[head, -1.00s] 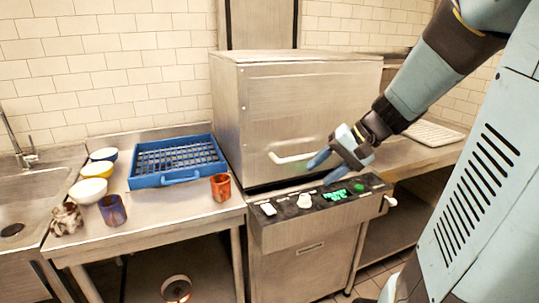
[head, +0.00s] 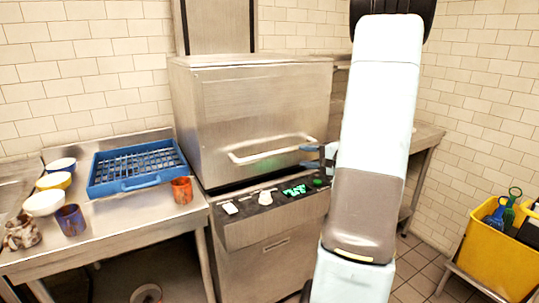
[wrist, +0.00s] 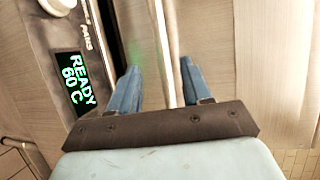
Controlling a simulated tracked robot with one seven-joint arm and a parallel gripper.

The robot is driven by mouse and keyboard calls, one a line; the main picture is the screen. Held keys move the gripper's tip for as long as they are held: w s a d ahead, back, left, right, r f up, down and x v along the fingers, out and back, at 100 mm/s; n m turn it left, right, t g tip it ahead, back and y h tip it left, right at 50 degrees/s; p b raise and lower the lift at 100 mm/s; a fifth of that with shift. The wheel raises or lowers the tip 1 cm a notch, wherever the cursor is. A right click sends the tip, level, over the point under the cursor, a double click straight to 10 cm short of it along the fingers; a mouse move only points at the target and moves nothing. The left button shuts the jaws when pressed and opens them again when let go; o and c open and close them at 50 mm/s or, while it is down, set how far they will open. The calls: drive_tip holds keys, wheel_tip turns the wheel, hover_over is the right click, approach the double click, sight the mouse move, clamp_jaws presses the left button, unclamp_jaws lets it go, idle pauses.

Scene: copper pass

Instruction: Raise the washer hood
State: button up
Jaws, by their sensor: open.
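The washer hood (head: 250,105) is a large steel box, shut down over the washer base. Its pale bar handle (head: 272,150) runs across the lower front. My gripper (head: 315,155) is at the right end of the handle, partly hidden by my arm in the head view. In the wrist view my gripper (wrist: 160,66) is open, with one blue finger on each side of the handle bar (wrist: 166,45). The fingers appear apart from the bar.
A steel counter (head: 140,215) at left holds a blue rack (head: 137,168), an orange cup (head: 181,190), a purple cup (head: 70,219) and several bowls. A yellow bin (head: 500,240) with bottles stands at right. My arm covers the right part of the washer.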

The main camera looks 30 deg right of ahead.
sight(281, 154)
drive_tip(key=x, duration=1.3)
drive_tip(key=shift+w+a, duration=0.25)
drive_tip(key=shift+w, duration=0.1)
clamp_jaws()
drive_tip(key=shift+f, duration=0.1)
